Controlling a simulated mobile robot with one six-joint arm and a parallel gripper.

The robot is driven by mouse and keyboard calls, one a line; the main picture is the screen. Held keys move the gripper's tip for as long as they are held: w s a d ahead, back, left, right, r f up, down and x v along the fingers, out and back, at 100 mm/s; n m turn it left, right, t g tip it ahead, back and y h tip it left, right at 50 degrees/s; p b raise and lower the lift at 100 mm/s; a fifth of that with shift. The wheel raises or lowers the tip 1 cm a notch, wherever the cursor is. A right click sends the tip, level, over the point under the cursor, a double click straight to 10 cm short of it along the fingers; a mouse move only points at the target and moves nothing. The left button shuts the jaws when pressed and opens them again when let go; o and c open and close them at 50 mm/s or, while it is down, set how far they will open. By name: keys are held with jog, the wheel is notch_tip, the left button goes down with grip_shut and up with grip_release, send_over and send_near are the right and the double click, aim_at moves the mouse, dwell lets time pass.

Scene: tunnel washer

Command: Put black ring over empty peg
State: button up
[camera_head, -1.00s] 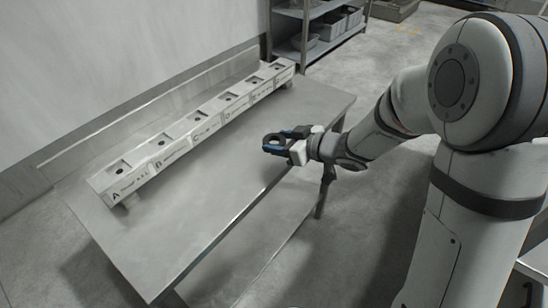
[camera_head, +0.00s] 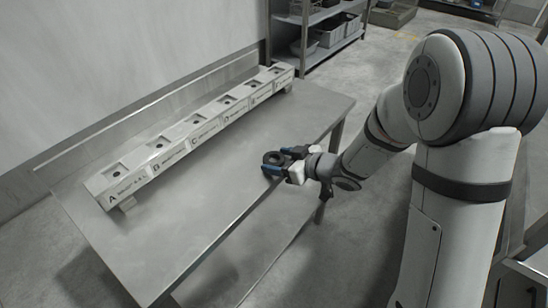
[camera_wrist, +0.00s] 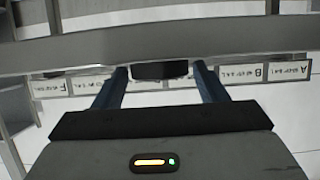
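My gripper (camera_head: 281,162) has blue fingers and is shut on a black ring (camera_head: 273,157), holding it over the near long edge of the metal table. The ring's hole faces up in the head view. In the wrist view the dark ring (camera_wrist: 160,71) sits between the two fingers. A long pale rack (camera_head: 189,137) stands at the back of the table, with a row of lettered stations. Each has a square top recess with a dark centre; I cannot tell which peg is empty. The rack's labels (camera_wrist: 238,76) show upside down in the wrist view.
The metal table (camera_head: 215,190) is bare between the rack and my gripper. A raised back edge and a wall stand behind the rack. A shelf unit with grey bins (camera_head: 328,30) stands beyond the table's far end.

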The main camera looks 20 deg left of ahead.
jog(key=shift+o, duration=0.9)
jog(key=shift+r, duration=0.25)
jog(key=p+v, duration=0.2)
jog(key=v, duration=1)
